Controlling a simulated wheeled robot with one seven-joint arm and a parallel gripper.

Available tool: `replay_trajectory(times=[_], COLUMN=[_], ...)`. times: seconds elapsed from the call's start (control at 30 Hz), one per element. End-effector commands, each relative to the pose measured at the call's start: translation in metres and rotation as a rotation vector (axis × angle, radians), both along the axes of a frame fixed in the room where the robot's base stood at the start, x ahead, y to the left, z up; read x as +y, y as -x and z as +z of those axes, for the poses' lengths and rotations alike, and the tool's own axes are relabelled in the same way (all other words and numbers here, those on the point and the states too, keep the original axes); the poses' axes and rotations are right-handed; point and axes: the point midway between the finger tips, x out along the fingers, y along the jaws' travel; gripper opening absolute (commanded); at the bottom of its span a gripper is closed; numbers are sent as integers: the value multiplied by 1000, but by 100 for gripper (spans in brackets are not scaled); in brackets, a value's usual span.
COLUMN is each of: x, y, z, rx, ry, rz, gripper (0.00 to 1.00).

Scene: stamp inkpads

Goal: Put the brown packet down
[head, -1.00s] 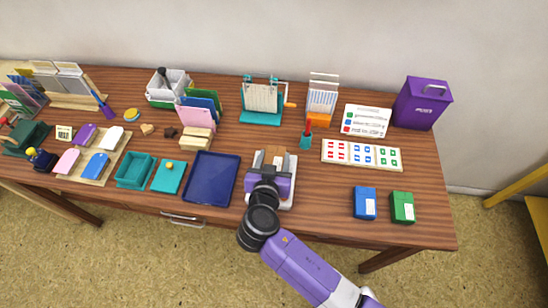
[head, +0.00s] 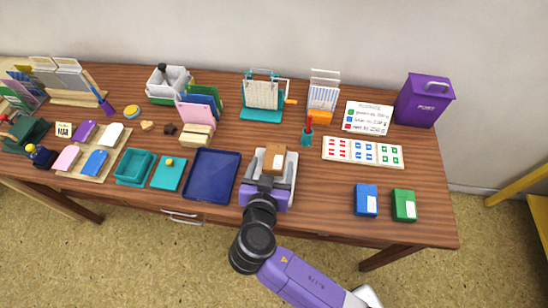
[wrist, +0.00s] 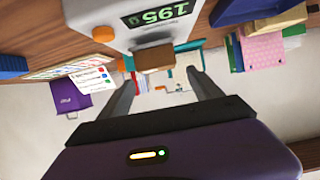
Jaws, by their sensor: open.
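The brown packet (head: 274,157) rests on the white scale (head: 289,178). In the wrist view the packet (wrist: 153,58) shows beyond my fingertips, and the scale's display (wrist: 160,13) reads 195, upside down. My gripper (head: 267,181) is at the front of the scale, on the near side of the packet. In the wrist view its two fingers (wrist: 162,88) are spread wide, with nothing held between them. The packet's far side is hidden.
A dark blue tray (head: 211,176) lies just left of the scale. A blue box (head: 365,201) and a green box (head: 403,206) stand to the right. A teal cup (head: 307,137) with a red item is behind right. Bare table lies between the scale and the blue box.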

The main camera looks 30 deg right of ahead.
Motion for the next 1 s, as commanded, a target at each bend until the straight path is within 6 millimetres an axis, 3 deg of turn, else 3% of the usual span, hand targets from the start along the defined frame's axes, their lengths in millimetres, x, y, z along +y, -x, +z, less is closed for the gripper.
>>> replay_trajectory(times=[0.3, 0.73, 0.87, 1.0], x=[30, 35, 28, 16], y=[41, 50, 60, 90], z=[20, 24, 7, -29], rx=[0, 5, 54, 165], ry=[-1, 0, 5, 2], rz=[2, 2, 55, 207], gripper=[74, 74, 74, 74])
